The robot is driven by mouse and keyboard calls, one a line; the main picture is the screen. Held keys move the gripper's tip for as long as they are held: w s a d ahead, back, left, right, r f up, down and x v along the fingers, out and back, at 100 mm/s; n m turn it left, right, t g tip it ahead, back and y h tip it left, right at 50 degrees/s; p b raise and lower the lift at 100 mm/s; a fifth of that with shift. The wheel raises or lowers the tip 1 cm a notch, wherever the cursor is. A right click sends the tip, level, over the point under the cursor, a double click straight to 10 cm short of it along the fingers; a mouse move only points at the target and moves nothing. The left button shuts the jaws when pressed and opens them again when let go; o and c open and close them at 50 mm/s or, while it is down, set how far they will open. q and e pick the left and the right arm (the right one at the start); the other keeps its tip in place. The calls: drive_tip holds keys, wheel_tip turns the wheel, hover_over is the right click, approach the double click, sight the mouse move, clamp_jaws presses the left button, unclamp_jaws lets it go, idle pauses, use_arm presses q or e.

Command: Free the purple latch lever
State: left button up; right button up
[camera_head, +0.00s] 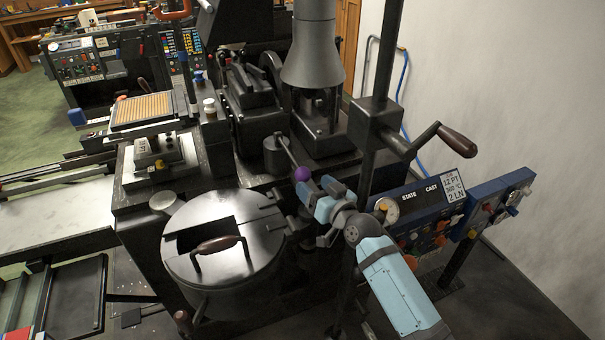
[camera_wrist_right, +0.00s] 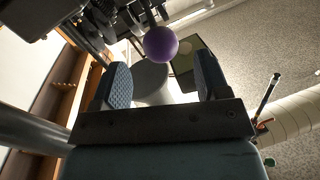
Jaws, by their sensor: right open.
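The purple ball knob of the latch lever (camera_head: 302,174) is beside my right gripper in the head view, at the end of a thin dark rod that slants up and left to a dark cylinder (camera_head: 276,154). My right gripper (camera_head: 314,188) reaches in from the lower right, close to the knob. In the right wrist view, the purple knob (camera_wrist_right: 161,44) shows just beyond and between the two open blue fingers (camera_wrist_right: 160,85). The fingers are apart and hold nothing. I cannot tell whether a finger touches the knob. My left gripper is out of view.
A round black pot with a wooden-handled lid (camera_head: 222,248) stands left of my right arm. A vertical post with a crank (camera_head: 440,140) rises behind the arm. A blue control panel (camera_head: 440,205) is at the right. Dark machinery (camera_head: 250,95) fills the back.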

sight(308, 179)
drive_tip(key=x, duration=0.5)
drive_tip(key=shift+w+a, duration=0.2)
drive_tip(key=shift+w, duration=0.1)
drive_tip(key=c, duration=1.3)
